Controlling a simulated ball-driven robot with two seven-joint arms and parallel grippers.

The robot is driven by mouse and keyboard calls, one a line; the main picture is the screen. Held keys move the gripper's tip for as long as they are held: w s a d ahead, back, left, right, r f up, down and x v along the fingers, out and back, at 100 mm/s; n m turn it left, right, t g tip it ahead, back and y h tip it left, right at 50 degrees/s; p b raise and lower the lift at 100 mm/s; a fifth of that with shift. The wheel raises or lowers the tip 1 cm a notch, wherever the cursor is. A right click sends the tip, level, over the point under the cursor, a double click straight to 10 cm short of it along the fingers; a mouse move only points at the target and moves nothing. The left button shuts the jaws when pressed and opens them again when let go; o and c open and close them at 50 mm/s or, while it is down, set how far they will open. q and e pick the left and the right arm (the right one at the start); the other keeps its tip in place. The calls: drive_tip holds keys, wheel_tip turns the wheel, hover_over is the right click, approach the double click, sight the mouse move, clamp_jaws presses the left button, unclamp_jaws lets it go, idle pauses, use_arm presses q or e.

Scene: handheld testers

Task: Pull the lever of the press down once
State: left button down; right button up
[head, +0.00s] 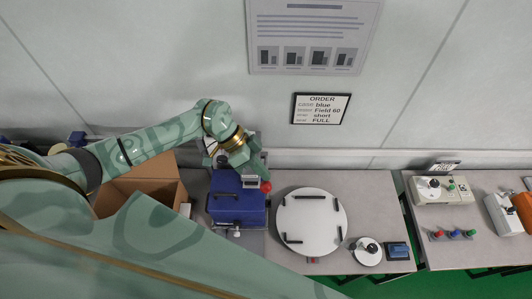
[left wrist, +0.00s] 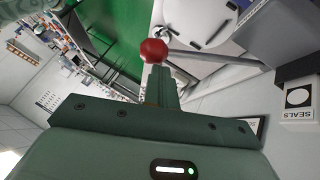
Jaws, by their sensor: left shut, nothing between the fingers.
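The press (head: 237,205) is a dark blue box-like machine on the grey table in the head view. Its lever ends in a red ball knob (head: 265,187) at the press's right side. In the left wrist view, the red knob (left wrist: 153,50) sits just beyond my fingertips, and the grey lever rod (left wrist: 215,58) runs off to the right. My left gripper (head: 258,171) is above and behind the press, right by the knob. In the left wrist view, its fingers (left wrist: 163,75) are closed together and empty. I cannot tell whether they touch the knob. My right gripper is not in view.
A white round plate (head: 311,222) with black bars lies right of the press. A small round dial device (head: 367,250) and a blue device (head: 398,251) stand farther right. An open cardboard box (head: 145,187) is left. A gap separates the second table (head: 480,222).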

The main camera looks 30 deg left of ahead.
sight(262, 186)
use_arm(q)
drive_tip(key=shift+s+d+f+p, duration=0.4)
drive_tip(key=shift+s+f, duration=0.25)
drive_tip(key=shift+s, duration=0.15)
drive_tip(key=shift+s+d+f+p, duration=0.25)
drive_tip(key=shift+s+d+f, duration=0.1)
drive_tip(key=shift+s+f, duration=0.35)
idle(2.2)
drive_tip(key=shift+r, duration=0.15)
idle(0.3)
drive_tip(key=shift+w+a+r+p, duration=0.3)
drive_tip(key=shift+w+r+p, duration=0.1)
drive_tip(key=shift+w+r, duration=0.15)
drive_tip(key=w+a+r+p, duration=0.2)
drive_tip(key=w+a+r, duration=0.1)
drive_tip(key=w+r, duration=0.3)
drive_tip(key=shift+w+a+r, duration=0.25)
drive_tip(key=shift+w+a, duration=0.1)
drive_tip(key=shift+w, duration=0.55)
idle(0.5)
drive_tip(key=shift+w+a+r, duration=0.45)
drive_tip(key=shift+w+r, duration=0.3)
drive_tip(key=shift+w, duration=0.15)
drive_tip(key=shift+w+a+r, duration=0.45)
drive_tip(key=shift+w+r, duration=0.3)
drive_tip(key=shift+w, duration=0.1)
